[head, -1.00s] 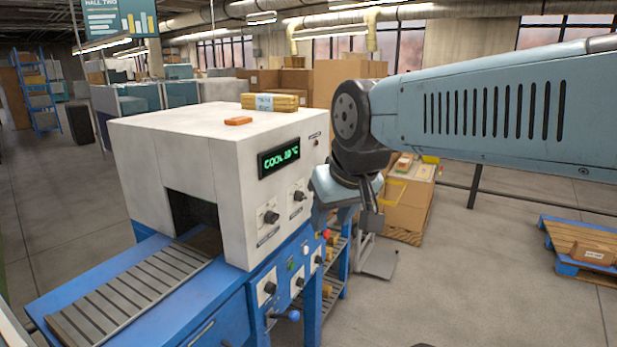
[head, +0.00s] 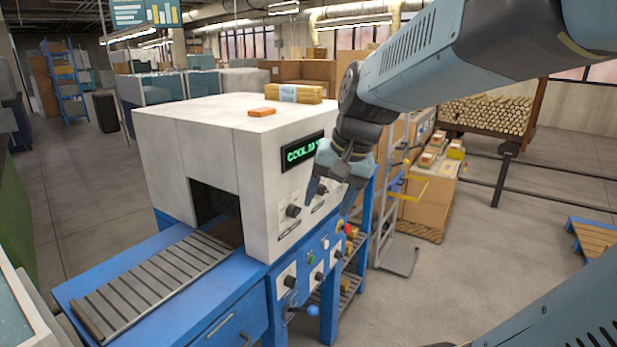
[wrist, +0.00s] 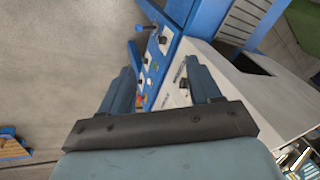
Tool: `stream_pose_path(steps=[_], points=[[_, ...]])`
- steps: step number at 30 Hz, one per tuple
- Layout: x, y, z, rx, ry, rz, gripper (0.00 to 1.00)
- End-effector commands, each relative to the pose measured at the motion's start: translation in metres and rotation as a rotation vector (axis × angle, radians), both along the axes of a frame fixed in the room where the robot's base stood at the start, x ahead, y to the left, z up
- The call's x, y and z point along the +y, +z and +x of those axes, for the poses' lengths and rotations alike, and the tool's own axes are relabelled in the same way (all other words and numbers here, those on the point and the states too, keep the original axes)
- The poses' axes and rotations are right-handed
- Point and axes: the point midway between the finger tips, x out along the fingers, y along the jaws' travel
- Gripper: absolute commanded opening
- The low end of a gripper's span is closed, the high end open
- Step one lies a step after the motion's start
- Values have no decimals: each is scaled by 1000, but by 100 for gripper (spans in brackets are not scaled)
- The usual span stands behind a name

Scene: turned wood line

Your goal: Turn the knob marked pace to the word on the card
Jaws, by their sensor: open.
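My gripper (head: 333,193) hangs open and empty in front of the white oven's control face, fingers pointing down. In the wrist view my gripper (wrist: 160,78) has its two fingers apart, with the panels beyond them. A black upper knob (head: 293,211) sits on a pale plate on the white face. A second upper knob (head: 321,190) is close behind the fingers. Lower knobs (head: 289,281) (head: 319,276) are on the blue front. The labels are too small to read, so I cannot tell which knob is marked pace. I cannot make out a card with a word.
A green display (head: 302,152) reads "COOL" with the rest hidden by my gripper. A slatted conveyor (head: 150,285) enters the white oven (head: 190,130). A blue ball-ended handle (head: 312,310) sticks out below the lower knobs.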

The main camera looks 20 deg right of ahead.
Motion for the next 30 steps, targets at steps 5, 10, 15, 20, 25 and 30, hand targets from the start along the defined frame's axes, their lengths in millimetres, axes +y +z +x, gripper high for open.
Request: stream_pose_path(steps=[5, 10, 15, 20, 25, 30], points=[[-5, -11, 41, 121, -190, 186, 63], [-15, -22, 80, 227, -367, 370, 63], [-34, -34, 121, 323, -545, 561, 63], [-60, -46, 159, 408, -706, 752, 63], [-98, -62, 198, 489, -872, 965, 63], [-147, -81, 232, 560, -1026, 1193, 63]])
